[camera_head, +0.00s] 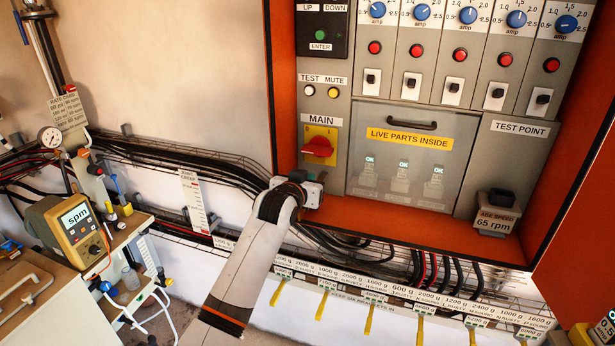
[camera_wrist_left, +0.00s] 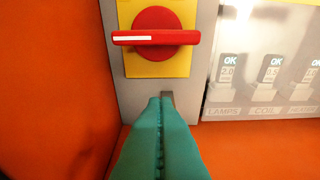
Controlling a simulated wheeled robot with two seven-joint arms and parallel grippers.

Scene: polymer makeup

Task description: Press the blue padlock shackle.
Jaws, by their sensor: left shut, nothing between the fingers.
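I cannot make out a blue padlock in either view. My left gripper (camera_wrist_left: 160,102) is shut and empty, its two teal fingers side by side in the wrist view. The fingertips are in front of the grey panel, just below the red MAIN switch (camera_wrist_left: 156,38) on its yellow plate. A small dark grey piece (camera_wrist_left: 168,99) shows right behind the fingertips; I cannot tell what it is or whether they touch it. In the head view the left gripper (camera_head: 311,188) is at the cabinet's lower left, its wrist hiding the spot. The right gripper is not in view.
The MAIN switch (camera_head: 318,147) is close above the gripper. A clear LIVE PARTS INSIDE cover (camera_head: 408,160) is to its right. The orange cabinet edge (camera_head: 400,218) runs below, with black cables (camera_head: 200,160) at left. A yellow meter (camera_head: 66,232) stands on the left bench.

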